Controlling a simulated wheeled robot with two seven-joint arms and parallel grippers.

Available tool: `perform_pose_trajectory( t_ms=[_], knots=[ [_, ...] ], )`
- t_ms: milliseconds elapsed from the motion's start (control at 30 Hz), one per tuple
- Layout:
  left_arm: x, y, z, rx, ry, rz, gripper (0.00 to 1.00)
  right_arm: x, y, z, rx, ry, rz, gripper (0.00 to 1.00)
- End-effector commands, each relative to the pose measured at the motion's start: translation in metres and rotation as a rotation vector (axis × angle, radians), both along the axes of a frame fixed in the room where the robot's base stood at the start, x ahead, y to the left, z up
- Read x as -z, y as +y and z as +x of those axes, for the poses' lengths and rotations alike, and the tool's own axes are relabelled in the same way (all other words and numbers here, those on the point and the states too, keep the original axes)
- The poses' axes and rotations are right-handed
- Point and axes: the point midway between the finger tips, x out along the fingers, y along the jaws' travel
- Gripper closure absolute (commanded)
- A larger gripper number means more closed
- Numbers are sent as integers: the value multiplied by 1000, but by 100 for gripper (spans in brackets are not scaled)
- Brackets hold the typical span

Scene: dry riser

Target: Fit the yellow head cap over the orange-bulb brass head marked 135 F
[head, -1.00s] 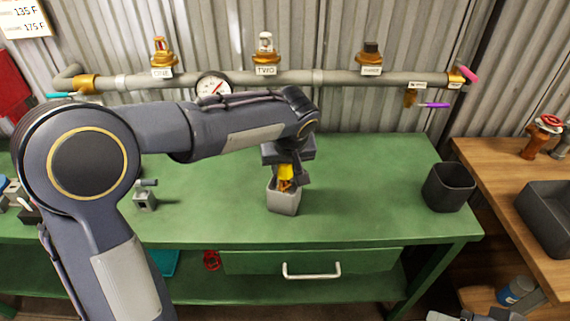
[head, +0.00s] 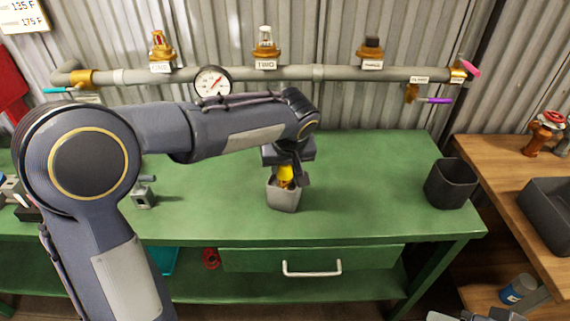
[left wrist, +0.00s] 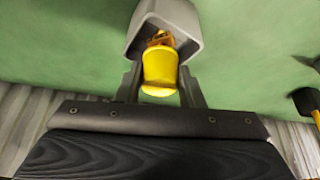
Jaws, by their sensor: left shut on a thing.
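My left gripper (head: 289,172) is shut on the yellow head cap (head: 285,173) and holds it upright at the mouth of a grey square holder (head: 283,198) on the green bench. In the left wrist view the cap (left wrist: 159,70) sits between the fingers, against the holder's opening (left wrist: 186,18). A brass head with orange-brown parts (left wrist: 160,38) shows inside the holder beside the cap. Its bulb and marking are hidden, and I cannot tell how far the cap covers it. A small part of what looks like my right gripper (head: 470,316) shows at the bottom edge.
A pipe (head: 340,74) behind the bench carries heads labelled ONE (head: 161,48), TWO (head: 265,48) and THREE (head: 371,52), and a gauge (head: 212,82). A dark bin (head: 450,184) stands at the bench's right end. Bench between holder and bin is clear.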

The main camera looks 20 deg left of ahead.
Motion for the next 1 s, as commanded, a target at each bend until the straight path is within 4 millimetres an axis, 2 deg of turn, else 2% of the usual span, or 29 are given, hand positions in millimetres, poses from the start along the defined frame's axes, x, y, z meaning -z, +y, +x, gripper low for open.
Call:
perform_pose_trajectory(
  t_ms=[67,100,267,567,667,1000],
  knots=[
    [3,0,0,0,0,0,86,3,0,0,0,0,0,51],
    [2,0,0,0,0,0,60,1,0,0,0,0,0,51],
    [2,0,0,0,0,0,40,1,0,0,0,0,0,51],
    [-1,0,-1,0,-1,0,40,1,0,0,0,0,0,51],
    [-11,-2,-4,1,-3,-1,40,0,0,0,0,0,0,51],
    [-61,-12,-23,1,-2,-2,40,-4,0,0,0,0,0,51]
  ],
)
